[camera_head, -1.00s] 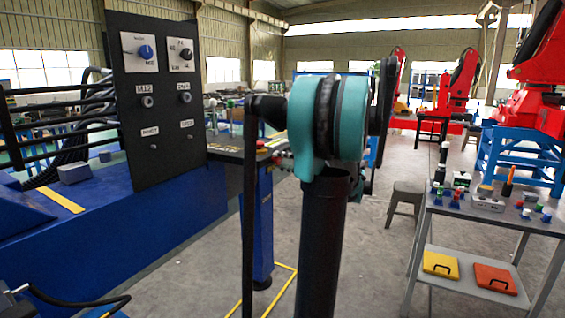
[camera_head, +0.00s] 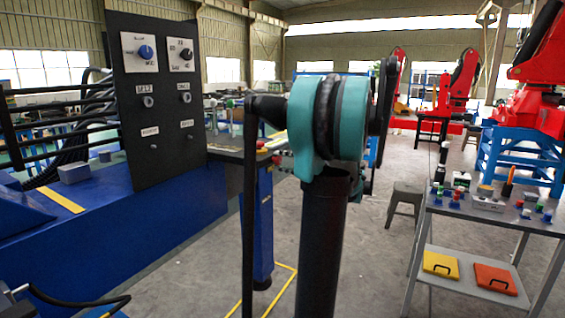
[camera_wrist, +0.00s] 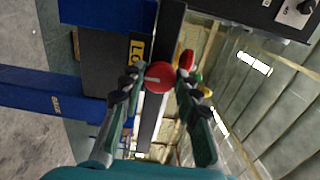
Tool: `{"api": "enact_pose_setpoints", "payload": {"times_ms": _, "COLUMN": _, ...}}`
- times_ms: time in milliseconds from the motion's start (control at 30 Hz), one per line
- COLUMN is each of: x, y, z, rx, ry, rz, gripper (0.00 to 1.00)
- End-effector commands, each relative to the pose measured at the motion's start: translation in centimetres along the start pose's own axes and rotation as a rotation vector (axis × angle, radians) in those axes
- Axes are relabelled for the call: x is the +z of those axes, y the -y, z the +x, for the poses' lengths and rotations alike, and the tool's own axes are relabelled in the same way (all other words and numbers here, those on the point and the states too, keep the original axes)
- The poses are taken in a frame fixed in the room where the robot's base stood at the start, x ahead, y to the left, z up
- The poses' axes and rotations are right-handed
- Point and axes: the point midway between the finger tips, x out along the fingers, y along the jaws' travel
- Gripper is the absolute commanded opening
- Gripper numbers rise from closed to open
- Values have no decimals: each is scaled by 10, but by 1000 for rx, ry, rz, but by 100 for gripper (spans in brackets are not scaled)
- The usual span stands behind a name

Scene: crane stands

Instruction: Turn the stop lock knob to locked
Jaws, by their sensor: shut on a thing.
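The round red knob (camera_wrist: 159,77) with a short white line on its face shows in the wrist view, between my fingertips. The white line lies nearly level in that picture. My gripper (camera_wrist: 157,79) is shut on the red knob, one dark finger on each side. A yellow label (camera_wrist: 136,48) with the letters "LO" sits left of the knob; the rest of its text is hidden by my finger. In the head view my teal and black arm stands in front, and the grip on the knob cannot be made out there.
A black panel (camera_head: 152,100) with several knobs and key switches stands on a blue base (camera_head: 120,235) at the left. Red and green parts (camera_wrist: 187,60) lie just right of the knob in the wrist view. A grey cart (camera_head: 450,212) stands at the right.

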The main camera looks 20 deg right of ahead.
Motion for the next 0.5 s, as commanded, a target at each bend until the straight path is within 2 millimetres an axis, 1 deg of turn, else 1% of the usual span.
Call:
{"api": "enact_pose_setpoints", "payload": {"times_ms": 100, "x": 0, "y": 0, "z": 0, "rx": 1, "ry": -2, "rz": 0, "gripper": 3}}
{"api": "enact_pose_setpoints", "payload": {"times_ms": 133, "x": 0, "y": 0, "z": 0, "rx": 1, "ry": -2, "rz": 0, "gripper": 34}}
{"api": "enact_pose_setpoints", "payload": {"times_ms": 267, "x": 0, "y": 0, "z": 0, "rx": 1, "ry": -1, "rz": 0, "gripper": 50}}
{"api": "enact_pose_setpoints", "payload": {"times_ms": 300, "x": 0, "y": 0, "z": 0, "rx": 1, "ry": -1, "rz": 0, "gripper": 53}}
{"api": "enact_pose_setpoints", "payload": {"times_ms": 500, "x": 0, "y": 0, "z": 0, "rx": 1, "ry": 0, "rz": -1, "gripper": 53}}
